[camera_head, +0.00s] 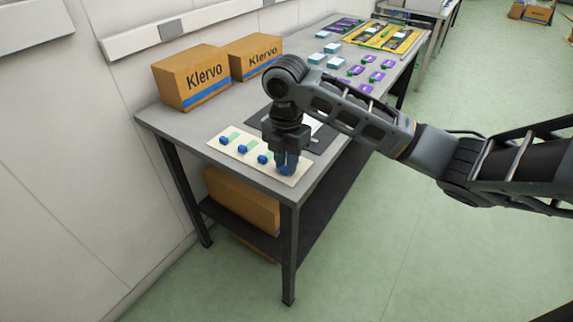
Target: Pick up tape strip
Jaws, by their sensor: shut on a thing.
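A cream card (231,155) lies at the near end of the grey table. It bears a row of small blue pieces, including one at the left (224,140), one in the middle (242,149) and one further right (263,159). Pale green strips (233,135) lie beside them; I cannot tell which parts are the tape strip. My gripper (287,165) points down over the card's right end. It is shut on a blue piece (285,170), partly hidden by the fingers. I cannot tell whether this piece still touches the card.
A dark mat (321,143) with a white sheet lies behind my gripper. Two Klervo boxes (191,78) (255,57) stand along the wall side. Light-blue and purple items (367,88) and a yellow tray (404,47) are farther back.

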